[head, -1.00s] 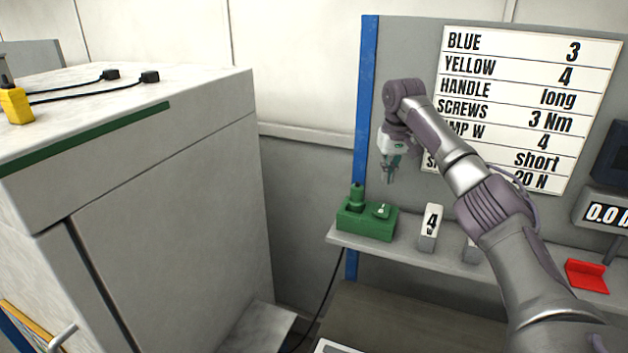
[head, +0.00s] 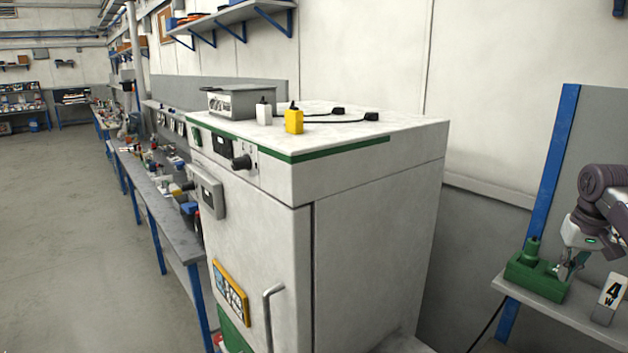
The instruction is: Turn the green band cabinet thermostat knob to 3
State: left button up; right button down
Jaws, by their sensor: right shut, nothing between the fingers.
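The cabinet (head: 375,230) is white with a green band (head: 330,149) along its top edge. A black thermostat knob (head: 241,162) sits on its upper front panel, beside a small dark display (head: 221,145). The knob is small and seen at an angle; its setting cannot be read. My right gripper (head: 566,273) is at the right edge, far to the right of the cabinet and knob. It is shut and empty, in front of or over the right end of a green block (head: 535,274). My left gripper is not in view.
A grey box (head: 245,101), a white plug (head: 263,113) and a yellow plug (head: 294,120) stand on the cabinet top. A door handle (head: 272,310) sticks out in front. Floor at left is clear.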

aim_at(243, 162)
jog(key=k+j, duration=0.7)
jog(key=j, duration=0.15)
